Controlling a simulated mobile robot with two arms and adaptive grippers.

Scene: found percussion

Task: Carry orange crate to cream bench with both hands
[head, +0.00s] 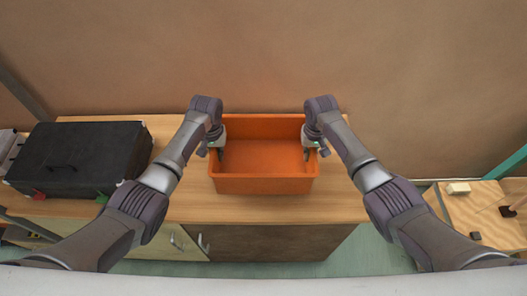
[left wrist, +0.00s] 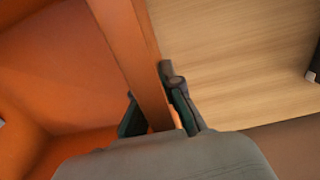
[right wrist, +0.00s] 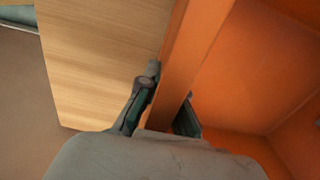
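The orange crate (head: 264,185) is upright and empty on a wood-topped bench (head: 345,200), near its front edge. My left gripper (head: 217,148) is at the crate's left wall, with one finger inside and one outside. In the left wrist view its fingers (left wrist: 154,112) close on that wall (left wrist: 138,60). My right gripper (head: 310,148) straddles the right wall in the same way. In the right wrist view its fingers (right wrist: 163,112) close on that wall (right wrist: 190,50). I cannot tell which surface is the cream bench.
A black case (head: 80,155) lies on the left of the same bench. Cabinet fronts with handles (head: 180,240) are below the top. A wooden surface (head: 475,215) with a small pale block (head: 458,188) stands at the right. A brown wall (head: 270,55) is behind; green floor (head: 365,255) shows in front.

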